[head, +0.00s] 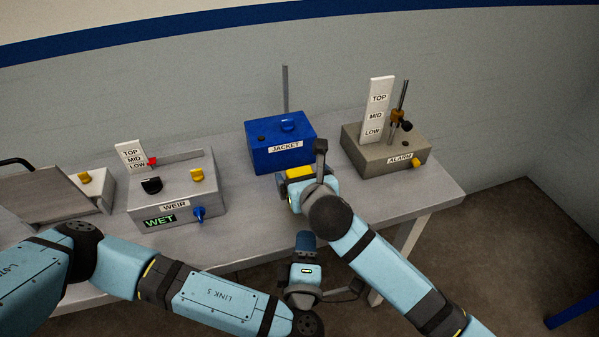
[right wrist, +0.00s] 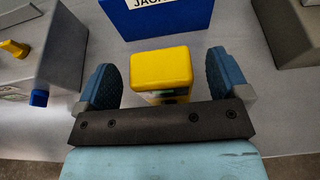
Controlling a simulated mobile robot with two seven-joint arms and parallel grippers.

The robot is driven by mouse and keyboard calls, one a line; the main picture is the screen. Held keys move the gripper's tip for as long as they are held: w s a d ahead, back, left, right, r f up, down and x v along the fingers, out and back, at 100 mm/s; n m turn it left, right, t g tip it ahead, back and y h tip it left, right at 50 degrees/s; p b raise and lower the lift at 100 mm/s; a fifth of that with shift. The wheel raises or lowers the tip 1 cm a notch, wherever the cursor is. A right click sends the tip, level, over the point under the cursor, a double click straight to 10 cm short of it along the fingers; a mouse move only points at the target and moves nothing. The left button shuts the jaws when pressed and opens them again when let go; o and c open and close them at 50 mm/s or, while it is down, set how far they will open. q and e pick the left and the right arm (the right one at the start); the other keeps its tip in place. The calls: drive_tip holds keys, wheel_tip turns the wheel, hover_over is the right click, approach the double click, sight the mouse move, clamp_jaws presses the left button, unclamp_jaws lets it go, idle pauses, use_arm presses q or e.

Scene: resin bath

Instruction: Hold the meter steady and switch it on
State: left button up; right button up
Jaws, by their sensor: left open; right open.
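A yellow block that looks like the meter (head: 297,173) stands on the table in front of the blue JACKET box. In the right wrist view the meter (right wrist: 161,68) sits between the two blue fingers, with gaps on both sides. My right gripper (head: 306,184) is open around it and hides most of it in the head view. Part of a green and white face shows low on the meter; its switch cannot be made out. My left gripper (head: 305,243) is open, apart from the meter, near the table's front edge. Its fingers are hard to make out.
The JACKET box (head: 280,143) stands behind the meter. The WEIR box (head: 177,197), with a WET display and knobs, is to the left. The ALARM box (head: 385,150), with rods, is to the right. A grey tray-like unit (head: 50,200) is far left.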

drive_tip(key=shift+x, duration=1.25)
drive_tip(key=c, duration=1.1)
use_arm(q)
clamp_jaws()
idle(0.3)
